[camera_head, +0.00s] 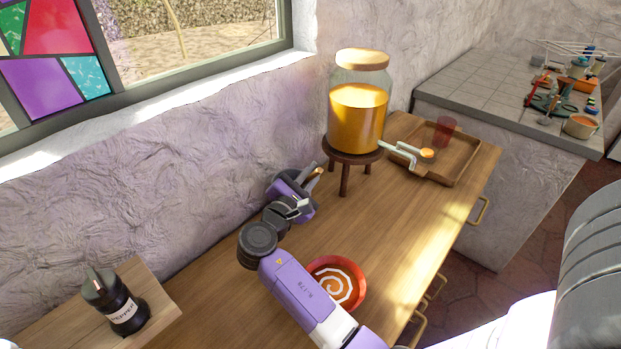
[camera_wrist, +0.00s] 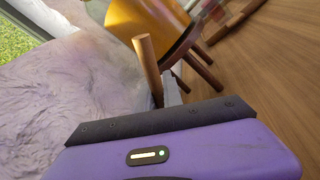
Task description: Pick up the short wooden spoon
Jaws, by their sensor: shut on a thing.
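The short wooden spoon shows in the wrist view as a light brown handle (camera_wrist: 146,62) standing up between my fingers. In the head view only a small tan end (camera_head: 318,171) of what looks like it shows, beside my gripper. My gripper (camera_head: 306,194) is by the wall, left of the drink dispenser. In the wrist view my gripper (camera_wrist: 162,88) is shut on the spoon's handle, with one grey finger visible to its right. The spoon's lower part is hidden behind the gripper body.
A glass dispenser (camera_head: 357,115) of orange drink stands on a wooden stool (camera_head: 345,160) close to the right. A wooden tray (camera_head: 467,167) with a red cup (camera_head: 445,131) lies farther right. A red bowl (camera_head: 359,278) is beside my arm.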

